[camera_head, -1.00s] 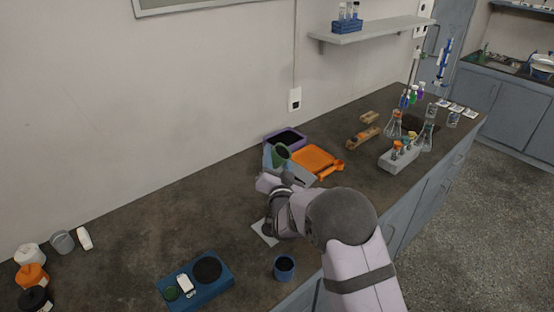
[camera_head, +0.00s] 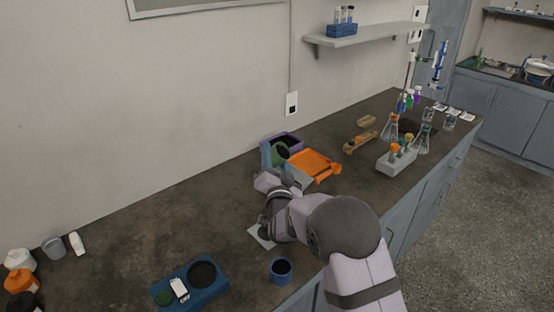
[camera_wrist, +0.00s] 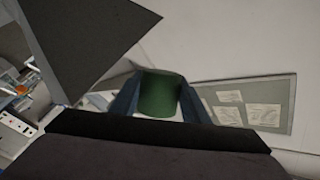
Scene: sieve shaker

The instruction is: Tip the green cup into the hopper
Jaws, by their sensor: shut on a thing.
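The green cup (camera_head: 277,157) is held by my gripper (camera_head: 283,167), just in front of a purple-rimmed box (camera_head: 296,139) that appears to be the hopper. In the wrist view the cup (camera_wrist: 158,95) sits between the two blue-grey fingers of my gripper (camera_wrist: 157,103), which are shut on it. In the head view the cup's dark mouth shows, partly overlapping the box. How far the cup is tilted is hard to tell, and its contents cannot be seen. My gripper and wrist hide the front of the box.
An orange tray (camera_head: 318,162) stands right beside the box. A rack and flasks (camera_head: 391,128) stand to the right. The bench on the left is mostly clear.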

